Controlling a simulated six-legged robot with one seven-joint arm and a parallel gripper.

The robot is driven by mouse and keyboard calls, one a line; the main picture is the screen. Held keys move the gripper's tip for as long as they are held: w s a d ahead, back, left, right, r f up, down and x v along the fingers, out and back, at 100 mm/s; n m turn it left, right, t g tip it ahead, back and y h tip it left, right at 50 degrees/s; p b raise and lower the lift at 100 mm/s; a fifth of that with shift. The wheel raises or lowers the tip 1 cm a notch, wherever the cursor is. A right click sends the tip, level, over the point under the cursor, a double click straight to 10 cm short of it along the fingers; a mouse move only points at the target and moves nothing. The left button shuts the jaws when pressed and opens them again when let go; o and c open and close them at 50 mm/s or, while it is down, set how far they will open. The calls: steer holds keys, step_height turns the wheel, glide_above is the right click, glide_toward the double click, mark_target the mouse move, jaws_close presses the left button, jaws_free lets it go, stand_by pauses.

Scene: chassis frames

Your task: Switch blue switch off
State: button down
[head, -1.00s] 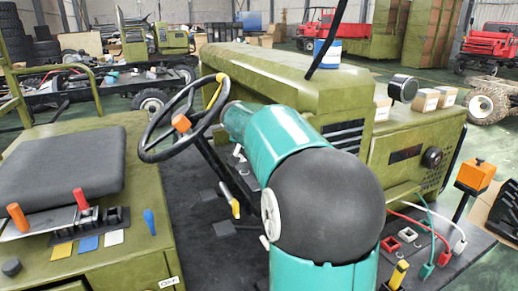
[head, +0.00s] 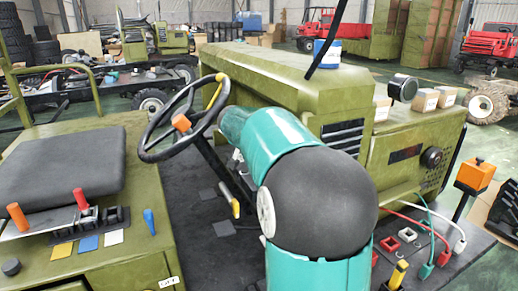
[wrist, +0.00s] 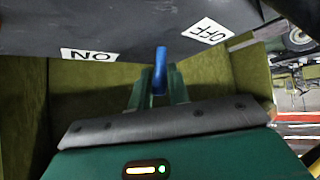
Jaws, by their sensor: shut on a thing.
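In the wrist view the blue switch (wrist: 160,62) is a narrow blue lever standing up between the two green fingers of my gripper (wrist: 160,80). The gripper is shut on it. A white OFF label (wrist: 204,31) lies to its upper right and a white ON label (wrist: 88,55), seen upside down, to its left. The lever appears between the two labels, somewhat nearer the OFF one. Its base is hidden. In the head view my gripper is out of sight. A small white label (head: 168,282) on the green seat box is too small to read surely.
The green seat box (head: 120,262) carries another blue lever (head: 149,221), red and orange levers, and a black seat (head: 65,165). A steering wheel (head: 157,145) and a green hood (head: 270,80) stand beyond. Colored cables and an orange box (head: 475,174) are at the right.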

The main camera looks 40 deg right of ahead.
steer(key=h, duration=0.1)
steer(key=a+n+h, duration=0.1)
steer(key=h, duration=0.1)
steer(key=shift+w+a, duration=0.25)
steer(key=shift+w, duration=0.05)
steer(key=shift+w+a+f+n+h, duration=0.1)
steer(key=shift+a+n+h, duration=0.15)
steer(key=shift+h, duration=0.5)
steer(key=shift+a+r+n+h, duration=0.1)
steer(key=shift+n+h, duration=0.25)
steer(key=shift+h, duration=0.35)
steer(key=shift+w+a+f+n+h, duration=0.1)
steer(key=shift+a+n+h, duration=0.15)
steer(key=shift+h, duration=0.5)
steer(key=c, duration=1.4)
jaws_free()
steer(key=shift+o, duration=0.2)
steer(key=shift+s, duration=0.1)
steer(key=v, duration=1.3)
steer(key=shift+a, duration=0.4)
